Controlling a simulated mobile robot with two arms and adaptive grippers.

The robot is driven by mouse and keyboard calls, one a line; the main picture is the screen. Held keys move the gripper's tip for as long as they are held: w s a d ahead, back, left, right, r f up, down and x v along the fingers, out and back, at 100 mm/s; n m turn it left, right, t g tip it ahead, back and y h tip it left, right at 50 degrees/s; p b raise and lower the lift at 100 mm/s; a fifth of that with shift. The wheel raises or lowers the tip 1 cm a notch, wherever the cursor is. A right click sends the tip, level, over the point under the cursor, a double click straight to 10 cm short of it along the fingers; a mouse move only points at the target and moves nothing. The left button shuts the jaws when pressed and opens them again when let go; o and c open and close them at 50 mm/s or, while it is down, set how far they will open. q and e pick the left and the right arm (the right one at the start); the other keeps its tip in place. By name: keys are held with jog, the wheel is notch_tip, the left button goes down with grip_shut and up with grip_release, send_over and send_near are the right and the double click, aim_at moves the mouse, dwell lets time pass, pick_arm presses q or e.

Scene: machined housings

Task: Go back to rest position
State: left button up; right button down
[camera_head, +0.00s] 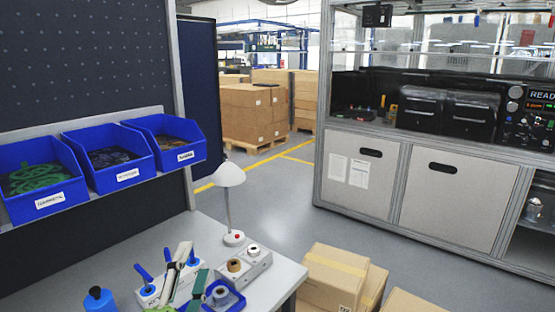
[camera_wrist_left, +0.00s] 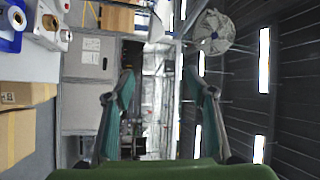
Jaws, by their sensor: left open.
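My left gripper (camera_head: 191,262) shows low in the head view, over the near workbench, with pale and green finger parts. In the left wrist view the left gripper (camera_wrist_left: 160,78) has its two green and grey fingers spread wide apart. Nothing is between the fingers; only distant background shows there. The wrist is turned so that the room appears sideways in its view. My right gripper is in neither view.
The workbench (camera_head: 285,272) holds a lamp (camera_head: 229,178), a blue tray (camera_head: 237,303), and a pale block with round parts (camera_head: 246,266). Blue bins (camera_head: 118,176) line the left shelf. Cardboard boxes (camera_head: 333,275) stand right of the bench. Floor (camera_head: 275,198) beyond is clear.

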pick_arm(q)
jog(key=s+a+f+n+g+y, duration=0.1)
jog(key=s+a+f+n+g, duration=0.15)
jog(key=f, duration=0.35)
jog(key=s+a+f+n+g+y, duration=0.1)
jog(key=a+f+n+g, duration=0.2)
jog(key=f, duration=0.4)
jog(key=s+d+f+n+g+h, duration=0.1)
jog(key=s+f+n+g, duration=0.4)
jog(key=s+f, duration=0.6)
jog(key=s+f+n+g, duration=0.4)
jog(key=s+f+g, duration=0.2)
jog(key=s+f, duration=0.5)
jog(key=s+f+g+b, duration=0.25)
jog(key=f+b, duration=0.25)
jog(key=f, duration=2.4)
jog(key=s+a+f+b, duration=0.1)
jog(key=s+f+b, duration=0.1)
jog(key=s+f, duration=0.7)
jog(key=s+a+f+m+b, duration=0.1)
jog(key=s+f+b, duration=0.2)
jog(key=s+f, duration=0.5)
notch_tip(320, 180, down, 4)
jog(key=shift+s+a+r, duration=0.15)
jog(key=shift+s+a, duration=0.2)
